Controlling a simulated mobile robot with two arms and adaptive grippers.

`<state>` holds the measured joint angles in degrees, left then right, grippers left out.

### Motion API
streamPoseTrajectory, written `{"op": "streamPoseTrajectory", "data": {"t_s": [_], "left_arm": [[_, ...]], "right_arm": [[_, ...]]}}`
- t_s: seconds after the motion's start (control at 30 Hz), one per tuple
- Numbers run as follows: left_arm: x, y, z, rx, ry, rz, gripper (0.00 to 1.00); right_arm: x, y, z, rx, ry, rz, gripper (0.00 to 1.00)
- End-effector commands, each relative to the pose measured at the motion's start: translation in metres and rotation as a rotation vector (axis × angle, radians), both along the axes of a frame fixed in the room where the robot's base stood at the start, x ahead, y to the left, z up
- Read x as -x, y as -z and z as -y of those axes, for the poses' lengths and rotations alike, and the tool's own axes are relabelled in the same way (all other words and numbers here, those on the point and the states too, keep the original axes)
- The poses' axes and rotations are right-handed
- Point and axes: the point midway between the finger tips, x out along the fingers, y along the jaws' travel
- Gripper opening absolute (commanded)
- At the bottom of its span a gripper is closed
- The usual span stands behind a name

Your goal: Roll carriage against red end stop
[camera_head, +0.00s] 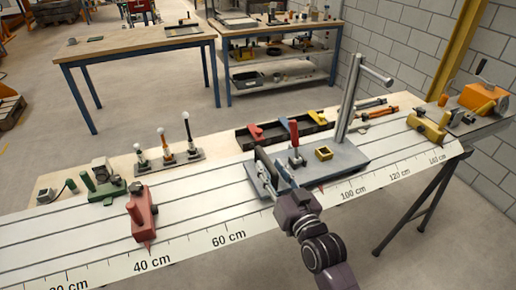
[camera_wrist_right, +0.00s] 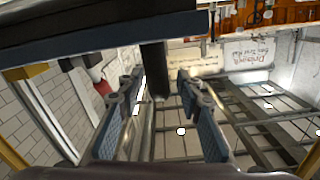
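The carriage (camera_head: 345,160) is a grey plate on the long white track, with a tall grey post, a red-handled lever and a small yellow block on top. Its red pointer is near the 90 cm side of the scale. The red end stop (camera_head: 142,213) stands near the 40 cm mark, well left of the carriage. My right gripper (camera_head: 272,174) is at the carriage's left end. In the right wrist view its blue-padded fingers (camera_wrist_right: 168,125) are apart, with a dark bar between them; I cannot tell whether they touch it. My left gripper is out of view.
A yellow stop (camera_head: 428,125) and an orange winch (camera_head: 484,97) are at the track's right end. Behind the track lie a dark tray (camera_head: 262,137), several ball-topped pegs (camera_head: 164,145) and a green clamp (camera_head: 100,185). The track between red stop and carriage looks clear.

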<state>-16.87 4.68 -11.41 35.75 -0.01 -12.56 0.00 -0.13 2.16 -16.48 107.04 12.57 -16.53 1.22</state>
Motion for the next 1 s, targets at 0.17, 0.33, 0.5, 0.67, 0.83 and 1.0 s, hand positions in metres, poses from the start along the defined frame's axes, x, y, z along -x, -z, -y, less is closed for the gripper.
{"op": "streamPoseTrajectory", "data": {"t_s": [0.17, 0.33, 0.5, 0.67, 0.83, 1.0], "left_arm": [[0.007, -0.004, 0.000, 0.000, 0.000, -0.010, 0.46], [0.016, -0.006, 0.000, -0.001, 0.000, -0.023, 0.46], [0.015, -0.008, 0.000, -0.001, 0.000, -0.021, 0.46], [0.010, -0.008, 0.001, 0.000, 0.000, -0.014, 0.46], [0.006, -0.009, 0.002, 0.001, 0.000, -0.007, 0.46], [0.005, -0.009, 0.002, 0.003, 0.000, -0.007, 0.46]], "right_arm": [[-0.022, -0.002, -0.008, -0.002, -0.001, 0.002, 0.33], [-0.046, -0.001, -0.017, -0.001, -0.001, 0.000, 0.33], [-0.063, -0.001, -0.023, -0.001, -0.001, 0.000, 0.33], [-0.070, 0.000, -0.026, 0.000, -0.001, 0.000, 0.33], [-0.070, 0.001, -0.026, 0.000, 0.000, -0.001, 0.33], [-0.070, 0.000, -0.026, 0.000, 0.000, -0.001, 0.23]]}}
